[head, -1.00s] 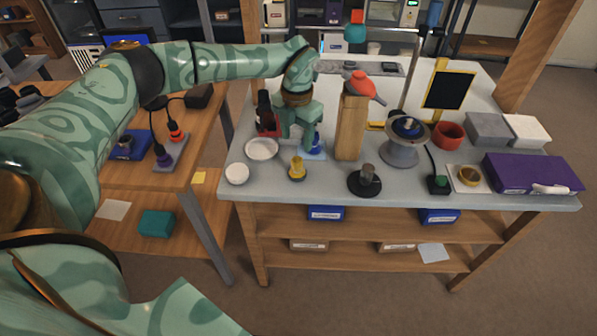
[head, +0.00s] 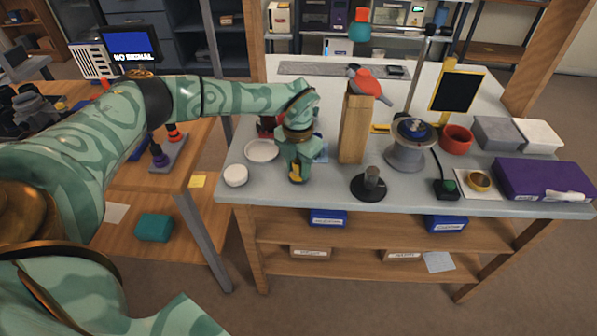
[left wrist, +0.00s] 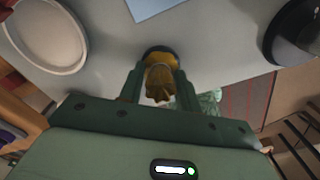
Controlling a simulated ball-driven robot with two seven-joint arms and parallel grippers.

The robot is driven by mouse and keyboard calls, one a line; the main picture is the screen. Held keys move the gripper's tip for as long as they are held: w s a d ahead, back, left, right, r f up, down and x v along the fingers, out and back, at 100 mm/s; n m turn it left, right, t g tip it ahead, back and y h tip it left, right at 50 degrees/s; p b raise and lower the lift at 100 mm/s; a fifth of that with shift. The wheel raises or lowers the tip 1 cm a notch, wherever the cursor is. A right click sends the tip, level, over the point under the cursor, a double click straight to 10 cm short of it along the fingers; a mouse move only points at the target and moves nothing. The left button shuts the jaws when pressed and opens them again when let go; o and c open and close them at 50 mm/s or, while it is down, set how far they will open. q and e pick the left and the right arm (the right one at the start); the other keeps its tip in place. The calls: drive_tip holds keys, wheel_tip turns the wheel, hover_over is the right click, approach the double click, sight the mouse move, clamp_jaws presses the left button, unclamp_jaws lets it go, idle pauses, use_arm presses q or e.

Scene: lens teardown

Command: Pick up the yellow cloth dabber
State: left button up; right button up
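The yellow cloth dabber (head: 297,174) stands on the grey bench near its front edge, partly hidden by my left gripper in the head view. In the left wrist view the dabber (left wrist: 160,80) sits between the two green fingers, its dark round base beyond the fingertips. My left gripper (head: 298,170) reaches down over it from above. The fingers are close together and appear to press on both sides of the dabber (left wrist: 159,76). It still appears to rest on the bench. My right gripper is not in view.
A white dish (head: 262,151) and a small white round pot (head: 235,176) are left of the dabber. A black-based stand (head: 369,186) is to its right, and a wooden block (head: 353,130) stands behind right. Bare bench (head: 325,192) lies between dabber and stand.

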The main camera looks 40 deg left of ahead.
sight(298, 161)
use_arm(q)
drive_tip(key=c, duration=0.5)
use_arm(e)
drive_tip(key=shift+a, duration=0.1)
use_arm(q)
drive_tip(key=shift+r, duration=0.1)
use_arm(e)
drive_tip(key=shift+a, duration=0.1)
